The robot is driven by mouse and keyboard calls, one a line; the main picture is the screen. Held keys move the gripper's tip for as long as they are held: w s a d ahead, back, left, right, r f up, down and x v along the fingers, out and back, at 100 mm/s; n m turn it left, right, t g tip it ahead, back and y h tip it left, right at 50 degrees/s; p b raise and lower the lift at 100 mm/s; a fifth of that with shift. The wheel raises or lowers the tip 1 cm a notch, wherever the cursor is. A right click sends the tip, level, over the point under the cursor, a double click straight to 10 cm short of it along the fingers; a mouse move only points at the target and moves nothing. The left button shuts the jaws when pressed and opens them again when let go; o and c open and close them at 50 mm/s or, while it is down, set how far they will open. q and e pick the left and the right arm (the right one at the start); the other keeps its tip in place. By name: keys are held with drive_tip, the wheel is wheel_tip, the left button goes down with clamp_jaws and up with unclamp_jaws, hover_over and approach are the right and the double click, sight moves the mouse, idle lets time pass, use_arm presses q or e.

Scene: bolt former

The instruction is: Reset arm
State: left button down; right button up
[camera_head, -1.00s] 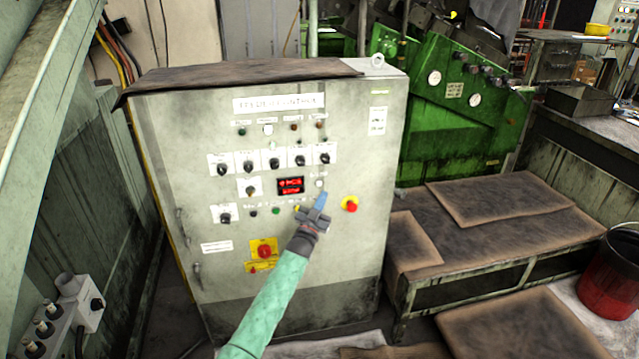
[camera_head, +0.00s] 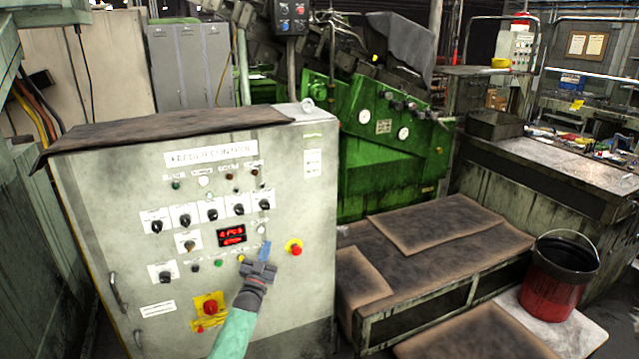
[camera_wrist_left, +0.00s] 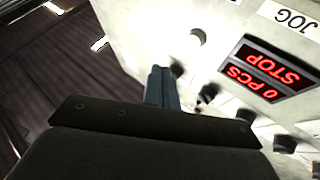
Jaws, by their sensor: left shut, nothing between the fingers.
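My left gripper (camera_head: 265,250) is in front of the grey feeder control cabinet (camera_head: 110,235), near the lower right of its panel. Its blue fingers are together with nothing between them; they also show in the left wrist view (camera_wrist_left: 162,87). The red display (camera_head: 231,237) is just up and left of the fingers. In the left wrist view the display (camera_wrist_left: 265,73) reads "0 PCS" and "STOP", upside down. I cannot tell whether the fingers touch the panel. My right gripper is not in view.
Black knobs (camera_head: 212,215) sit in a row above the display. A red switch on a yellow plate (camera_head: 210,308) is low on the cabinet. A green machine (camera_head: 385,165), a low bench with brown mats (camera_head: 450,218) and a red bucket (camera_head: 553,293) stand to the right.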

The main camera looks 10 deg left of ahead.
use_arm(q)
wheel_tip(320, 180, down, 15)
drive_tip(key=n+g+y, duration=0.2)
drive_tip(key=g, duration=0.6)
drive_tip(key=s+d+f+g, duration=0.3)
drive_tip(key=s+f+g, duration=0.1)
drive_tip(key=s+f, duration=1)
drive_tip(key=s+d+f+g, duration=0.3)
drive_tip(key=s+f+g, duration=0.2)
drive_tip(key=s+f, duration=0.95)
drive_tip(key=s+d+f+g, duration=0.1)
drive_tip(key=s+f, duration=0.5)
drive_tip(key=s, duration=0.6)
drive_tip(key=s+d+f+g+b, duration=0.1)
drive_tip(key=s+f+g, duration=0.1)
drive_tip(key=s+f, duration=0.5)
drive_tip(key=s+d+f+g, duration=0.1)
drive_tip(key=s+f, duration=0.5)
drive_tip(key=s, duration=1.1)
drive_tip(key=shift+s+d+f, duration=0.2)
drive_tip(key=shift+d+f, duration=0.15)
drive_tip(key=shift+d, duration=0.2)
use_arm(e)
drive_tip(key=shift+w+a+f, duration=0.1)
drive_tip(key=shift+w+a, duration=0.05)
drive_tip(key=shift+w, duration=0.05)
use_arm(q)
drive_tip(key=shift+w, duration=0.1)
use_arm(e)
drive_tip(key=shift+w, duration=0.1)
